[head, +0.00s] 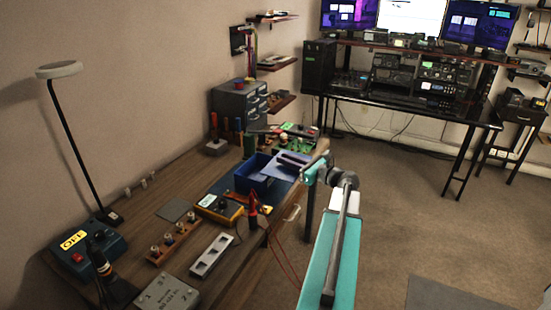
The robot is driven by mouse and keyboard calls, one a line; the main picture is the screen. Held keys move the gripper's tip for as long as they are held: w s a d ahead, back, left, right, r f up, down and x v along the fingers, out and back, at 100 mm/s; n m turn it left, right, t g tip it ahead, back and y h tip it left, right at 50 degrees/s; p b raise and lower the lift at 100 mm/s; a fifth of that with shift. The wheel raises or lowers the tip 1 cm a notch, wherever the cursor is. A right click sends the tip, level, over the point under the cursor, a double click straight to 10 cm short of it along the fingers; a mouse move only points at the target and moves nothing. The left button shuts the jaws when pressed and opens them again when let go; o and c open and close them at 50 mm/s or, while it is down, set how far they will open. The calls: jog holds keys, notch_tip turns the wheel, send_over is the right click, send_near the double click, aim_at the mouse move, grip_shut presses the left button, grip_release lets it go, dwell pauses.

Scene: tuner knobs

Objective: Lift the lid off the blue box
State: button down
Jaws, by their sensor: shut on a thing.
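The blue box (248,179) stands on the wooden bench with its inside showing, so its top is at least partly uncovered. A lighter blue lid (281,170) with a dark bar-like handle is just right of the box, tilted. My gripper (304,160) is at the lid's right side, shut on the lid. The fingertips are small and partly hidden by my arm, so the exact grip point is unclear. I cannot tell whether the lid's left edge touches the box.
A yellow meter (220,208), a wooden block with knobs (172,243) and a grey slotted strip (211,256) lie nearer on the bench. A green circuit board (297,137) and a drawer cabinet (240,101) stand behind. Open carpet (400,220) lies right.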

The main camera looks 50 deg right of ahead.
jog(key=shift+s+d+r, duration=0.1)
jog(key=shift+s+d, duration=0.05)
jog(key=shift+s, duration=0.7)
jog(key=shift+s+d+r, duration=0.1)
jog(key=shift+s+d, duration=0.05)
jog(key=shift+s, duration=0.65)
jog(key=shift+s+f, duration=0.1)
jog(key=shift+s, duration=0.05)
